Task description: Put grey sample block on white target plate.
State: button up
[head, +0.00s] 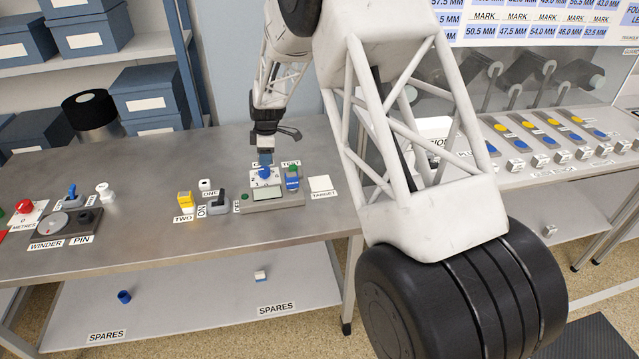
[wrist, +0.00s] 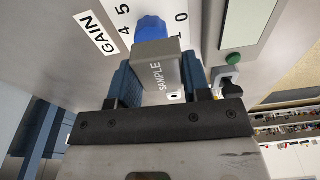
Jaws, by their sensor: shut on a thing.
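My gripper (head: 265,158) is low over the meter unit on the bench. In the wrist view, its blue fingers (wrist: 159,78) are shut on the grey sample block (wrist: 165,72), which is marked SAMPLE. The block is in front of the blue gain knob (wrist: 152,28); whether they touch I cannot tell. In the head view I cannot make out the block clearly at the fingertips. The white target plate (head: 320,183) lies on the bench to the right of the meter unit, above its TARGET label, with nothing on it.
The meter unit (head: 272,205) has a blue dial and a display under my gripper. A green-and-blue piece (head: 292,178) stands between it and the plate. My large arm link is close on the plate's right in the picture.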

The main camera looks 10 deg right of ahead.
jog(key=s+d, duration=0.1)
jog(key=d, duration=0.4)
jog(key=s+d+f, duration=0.1)
jog(key=d, duration=0.2)
jog(key=shift+s+f, duration=0.1)
jog(key=shift+s, duration=0.2)
jog(key=shift+m, duration=0.3)
jog(key=s+d, duration=0.1)
jog(key=d, duration=0.1)
jog(key=s+d, duration=0.1)
jog(key=d, duration=0.1)
jog(key=s+d, duration=0.2)
jog(key=shift+s+f, duration=0.1)
jog(key=shift+f, duration=0.2)
jog(key=shift+n, duration=0.6)
jog(key=s+d, duration=0.1)
jog(key=s, duration=0.4)
jog(key=s+d, duration=0.1)
jog(key=s, duration=0.9)
jog(key=shift+d+f, duration=0.2)
jog(key=shift+d, duration=0.2)
send_over(320, 183)
jog(key=shift+d+f, duration=0.1)
jog(key=shift+f, duration=0.65)
jog(key=shift+f, duration=1.75)
jog(key=shift+f, duration=0.15)
